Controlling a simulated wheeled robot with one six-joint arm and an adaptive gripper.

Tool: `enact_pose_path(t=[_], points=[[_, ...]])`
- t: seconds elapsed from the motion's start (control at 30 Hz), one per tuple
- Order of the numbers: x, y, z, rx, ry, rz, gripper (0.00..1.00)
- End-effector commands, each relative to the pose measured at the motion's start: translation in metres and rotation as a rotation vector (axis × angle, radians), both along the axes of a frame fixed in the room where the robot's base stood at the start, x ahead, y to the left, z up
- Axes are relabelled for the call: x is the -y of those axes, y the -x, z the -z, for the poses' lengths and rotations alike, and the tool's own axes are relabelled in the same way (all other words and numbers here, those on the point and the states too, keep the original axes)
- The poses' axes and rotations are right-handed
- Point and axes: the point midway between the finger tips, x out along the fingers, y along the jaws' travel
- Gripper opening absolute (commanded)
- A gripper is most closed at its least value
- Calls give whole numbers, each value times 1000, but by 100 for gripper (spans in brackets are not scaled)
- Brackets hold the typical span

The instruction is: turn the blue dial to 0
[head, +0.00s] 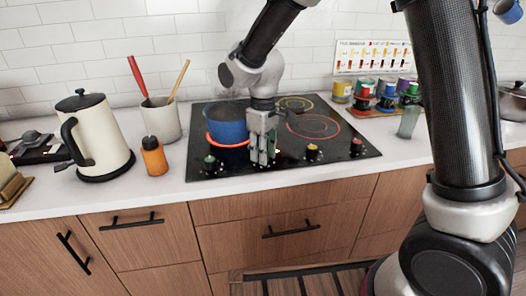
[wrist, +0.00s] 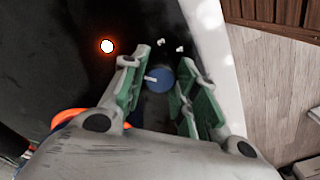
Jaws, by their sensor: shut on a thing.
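The blue dial (wrist: 160,79) shows in the wrist view as a round blue knob with a short white pointer on its left side. It sits on the black cooktop near its front edge. My gripper (head: 263,159) reaches down over the front of the cooktop in the head view and hides the blue dial there. In the wrist view its green-lined fingers (wrist: 158,88) stand on both sides of the dial, shut on it. White marks (wrist: 170,45) on the cooktop lie close to the dial, too small to read.
A blue pot (head: 226,122) stands on a glowing red-orange burner just left of my gripper. An orange-white light (wrist: 107,46) glows on the cooktop. Other dials, green (head: 209,161), yellow (head: 312,150) and red (head: 356,146), line the front. A kettle (head: 96,140) and orange bottle (head: 154,158) stand left.

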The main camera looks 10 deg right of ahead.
Motion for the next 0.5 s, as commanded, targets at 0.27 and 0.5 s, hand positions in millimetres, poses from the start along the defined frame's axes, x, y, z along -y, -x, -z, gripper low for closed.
enact_pose_path(t=[0.27, 0.5], points=[[0, 0, 0, 1, 0, -261, 6], [0, 0, 0, 1, 0, -478, 6]])
